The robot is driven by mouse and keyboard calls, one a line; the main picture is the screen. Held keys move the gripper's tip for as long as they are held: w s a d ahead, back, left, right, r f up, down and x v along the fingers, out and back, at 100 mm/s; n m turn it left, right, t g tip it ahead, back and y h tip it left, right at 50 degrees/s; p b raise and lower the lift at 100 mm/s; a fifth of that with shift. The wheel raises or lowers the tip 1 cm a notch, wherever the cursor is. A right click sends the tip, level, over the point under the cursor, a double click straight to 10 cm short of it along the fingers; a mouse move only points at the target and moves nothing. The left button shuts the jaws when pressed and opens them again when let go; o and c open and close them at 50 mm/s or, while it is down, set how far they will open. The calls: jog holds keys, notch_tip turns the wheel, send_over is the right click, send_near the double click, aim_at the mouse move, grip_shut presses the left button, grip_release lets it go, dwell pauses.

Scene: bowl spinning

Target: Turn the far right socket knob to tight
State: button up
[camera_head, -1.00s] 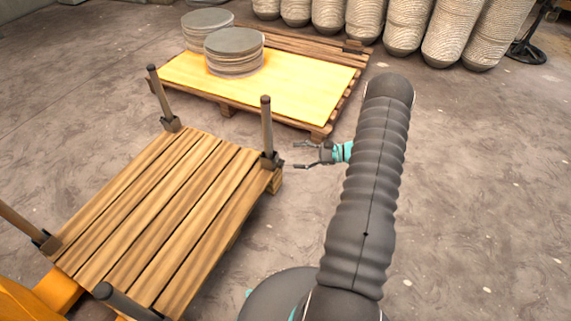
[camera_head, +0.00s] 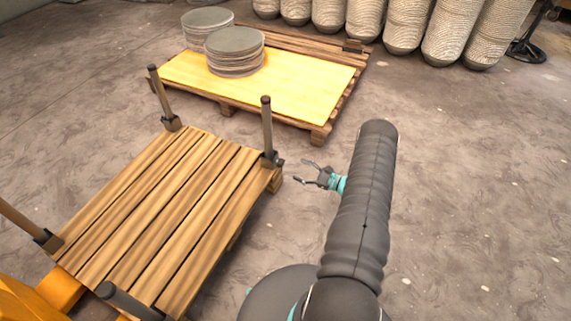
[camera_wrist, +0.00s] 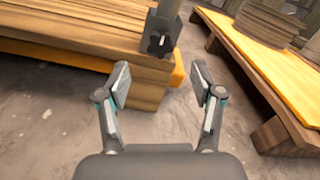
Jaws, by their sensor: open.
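The far right socket (camera_head: 270,160) sits at the far right corner of the near slatted pallet (camera_head: 165,215), with a dark upright post (camera_head: 267,125) in it. Its black star-shaped knob (camera_wrist: 157,43) faces my gripper in the wrist view, with a pale bar mark on its face. The knob also shows small on the socket's right side in the head view (camera_head: 280,162). My gripper (camera_head: 305,173) is open and empty, to the right of the knob and apart from it. In the wrist view, the knob lies beyond the fingertips (camera_wrist: 161,82), roughly centred between them.
A second pallet (camera_head: 318,135) with a yellow sheet (camera_head: 300,85) and stacked grey discs (camera_head: 235,52) stands behind.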

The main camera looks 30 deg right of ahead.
aim_at(283, 163)
jog(key=x, duration=0.7)
jog(key=shift+w+a, duration=0.15)
jog(key=c, duration=1.1)
jog(key=shift+c, duration=0.2)
